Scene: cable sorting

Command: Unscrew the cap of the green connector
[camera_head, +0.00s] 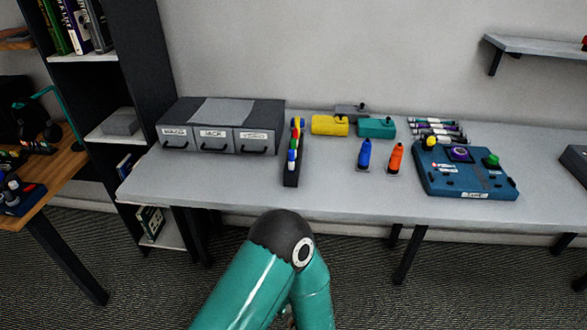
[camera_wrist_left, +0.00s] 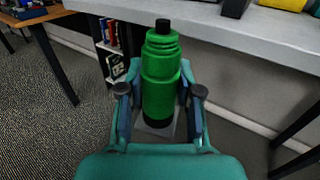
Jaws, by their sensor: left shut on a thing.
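The green connector (camera_wrist_left: 160,72) stands roughly upright in the left wrist view. It has a ribbed, stepped green upper part, a black tip on top and a dark lower end. My left gripper (camera_wrist_left: 160,92) is shut on its lower body, one finger on each side. I cannot tell where the cap meets the body. The connector is held in front of the grey table. In the head view a teal arm of mine rises at the bottom, and neither gripper nor the held connector can be made out there.
The grey table (camera_head: 230,185) bears a labelled drawer box (camera_head: 215,140), a narrow black rack (camera_head: 291,175), blue (camera_head: 364,155) and orange (camera_head: 395,158) connectors, yellow (camera_head: 330,125) and teal (camera_head: 376,128) blocks, and a blue panel (camera_head: 450,183). Its front edge is mostly clear.

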